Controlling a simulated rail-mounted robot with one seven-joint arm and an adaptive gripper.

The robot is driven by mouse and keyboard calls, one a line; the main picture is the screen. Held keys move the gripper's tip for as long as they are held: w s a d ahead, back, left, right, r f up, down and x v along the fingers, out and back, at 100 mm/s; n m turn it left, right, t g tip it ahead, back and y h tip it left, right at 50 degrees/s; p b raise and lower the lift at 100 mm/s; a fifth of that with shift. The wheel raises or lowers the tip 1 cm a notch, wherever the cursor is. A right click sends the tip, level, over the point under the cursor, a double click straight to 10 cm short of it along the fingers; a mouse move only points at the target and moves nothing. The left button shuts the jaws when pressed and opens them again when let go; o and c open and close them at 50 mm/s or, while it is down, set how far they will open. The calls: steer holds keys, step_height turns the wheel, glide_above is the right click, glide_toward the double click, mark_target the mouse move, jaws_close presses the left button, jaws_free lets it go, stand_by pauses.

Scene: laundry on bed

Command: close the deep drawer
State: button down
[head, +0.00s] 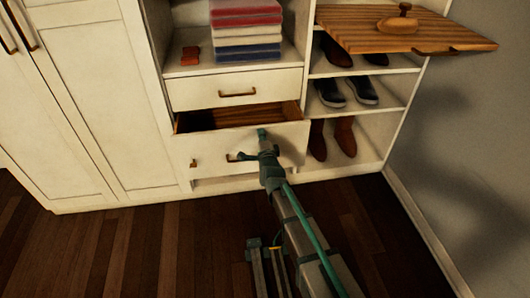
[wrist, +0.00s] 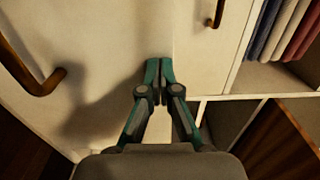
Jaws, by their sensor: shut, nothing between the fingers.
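The deep drawer (head: 212,148) is a white lower drawer that stands partly pulled out, with its dark wooden inside showing behind the front. Its white front also fills the left of the wrist view (wrist: 95,40), with a bronze handle (wrist: 42,85) at the far left. My gripper (head: 262,133) is at the upper right part of the drawer front. In the wrist view my gripper (wrist: 160,75) has its fingertips together, empty, close to the front near its upper edge. I cannot tell whether they touch it.
A shallower drawer (head: 236,90) above is shut. Folded towels (head: 246,20) lie on the shelf over it. Shoes (head: 345,92) stand on open shelves to the right, below a projecting wooden panel (head: 400,28). Tall cabinet doors (head: 75,90) are at left. The wooden floor (head: 150,250) in front is clear.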

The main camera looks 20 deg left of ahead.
steer(key=b+x, duration=0.2)
steer(key=x, duration=1.4)
steer(key=shift+w+b, duration=0.2)
steer(key=shift+b, duration=0.1)
steer(key=shift+w+a+r, duration=0.1)
steer(key=shift+r, duration=0.05)
